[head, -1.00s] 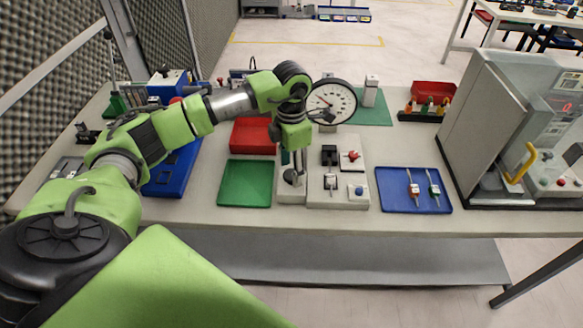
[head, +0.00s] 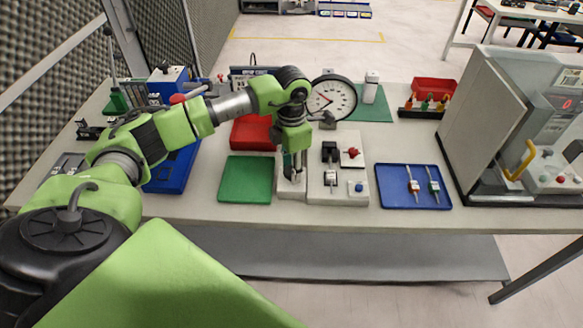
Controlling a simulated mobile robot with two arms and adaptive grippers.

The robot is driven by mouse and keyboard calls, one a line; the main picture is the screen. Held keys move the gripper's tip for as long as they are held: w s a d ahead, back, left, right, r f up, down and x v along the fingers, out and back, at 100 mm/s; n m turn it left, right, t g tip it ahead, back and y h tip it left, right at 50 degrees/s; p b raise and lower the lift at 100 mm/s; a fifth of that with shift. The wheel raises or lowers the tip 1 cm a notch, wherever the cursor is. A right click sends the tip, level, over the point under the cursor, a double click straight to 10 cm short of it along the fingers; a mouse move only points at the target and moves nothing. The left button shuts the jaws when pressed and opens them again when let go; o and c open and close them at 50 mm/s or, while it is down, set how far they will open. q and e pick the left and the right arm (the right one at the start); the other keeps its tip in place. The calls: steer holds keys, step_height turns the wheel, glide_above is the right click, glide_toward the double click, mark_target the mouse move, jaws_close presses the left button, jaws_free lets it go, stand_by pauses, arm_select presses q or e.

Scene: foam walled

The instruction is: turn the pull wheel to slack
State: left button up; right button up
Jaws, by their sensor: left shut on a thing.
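My left gripper (head: 293,175) reaches down from its green wrist onto the pale fixture plate (head: 291,192) at the middle of the bench. It is shut on the pull wheel, a small part at the fingertips that the fingers and wrist mostly hide. How far the wheel is turned cannot be told. A round white dial gauge (head: 331,98) with a black rim stands behind the wrist, partly covered by it. My right gripper is not in view.
A green tray (head: 245,180) lies left of the fixture, with a red bin (head: 250,132) behind it. A blue tray (head: 395,200) with two small tools lies to the right. A grey machine (head: 490,130) with a yellow handle stands far right. The bench front edge is clear.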

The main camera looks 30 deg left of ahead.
arm_select(q)
steer(key=n+b, duration=0.1)
steer(key=n, duration=0.4)
steer(key=shift+b, duration=0.35)
steer(key=n+b, duration=0.1)
steer(key=n, duration=0.9)
steer(key=shift+d+n, duration=0.1)
steer(key=shift+n, duration=0.3)
steer(key=n, duration=0.4)
steer(key=shift+w, duration=0.1)
steer(key=shift+r+n, duration=0.1)
steer(key=shift+n, duration=0.2)
steer(key=o, duration=1.1)
